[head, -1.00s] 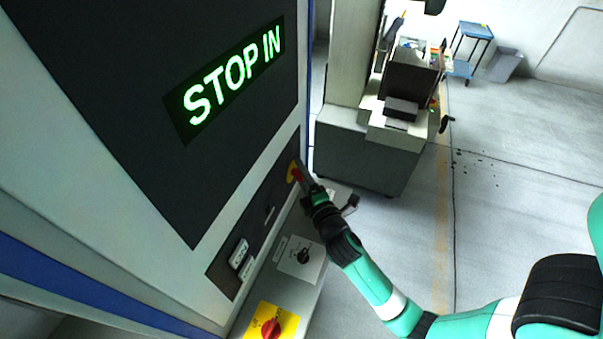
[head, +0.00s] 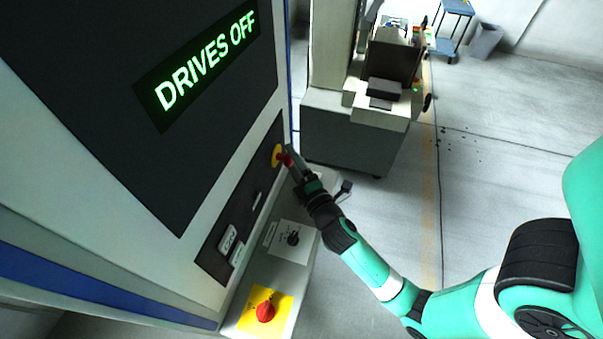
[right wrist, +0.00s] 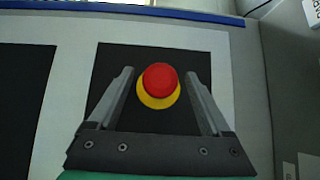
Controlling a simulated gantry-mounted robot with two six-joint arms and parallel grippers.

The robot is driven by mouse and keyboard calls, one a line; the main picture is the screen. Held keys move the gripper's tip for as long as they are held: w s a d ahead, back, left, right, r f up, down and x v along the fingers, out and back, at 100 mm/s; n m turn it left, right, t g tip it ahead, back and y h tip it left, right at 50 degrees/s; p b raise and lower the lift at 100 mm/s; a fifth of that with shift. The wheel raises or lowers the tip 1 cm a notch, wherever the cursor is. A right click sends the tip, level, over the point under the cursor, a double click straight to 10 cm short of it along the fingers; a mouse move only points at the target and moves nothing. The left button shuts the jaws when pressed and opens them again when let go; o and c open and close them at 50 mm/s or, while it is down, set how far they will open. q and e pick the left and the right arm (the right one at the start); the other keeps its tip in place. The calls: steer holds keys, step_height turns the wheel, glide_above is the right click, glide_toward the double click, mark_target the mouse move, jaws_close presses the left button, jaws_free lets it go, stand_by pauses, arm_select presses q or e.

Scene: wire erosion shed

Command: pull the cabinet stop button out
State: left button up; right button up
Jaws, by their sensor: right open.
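The red stop button (right wrist: 160,79) with its yellow collar (right wrist: 158,102) sits on the cabinet's black panel (right wrist: 195,63). In the head view the red button (head: 286,160) stands out from its yellow collar (head: 277,155). My right gripper (right wrist: 160,85) is open, with one finger on each side of the button and visible gaps to it. In the head view my right gripper (head: 294,163) is at the button, partly covering it. The cabinet display (head: 205,65) reads "DRIVES OFF" in green letters. My left gripper is not in view.
Below the panel, a sloping grey ledge carries a black rotary switch (head: 293,238) and a red rotary switch on a yellow plate (head: 265,311). A grey machine (head: 350,135) stands behind my right gripper. The floor to the right is open.

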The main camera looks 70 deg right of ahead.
steer(key=b+v, duration=0.2)
steer(key=v, duration=0.8)
steer(key=shift+s, duration=0.2)
steer(key=shift+a, duration=0.1)
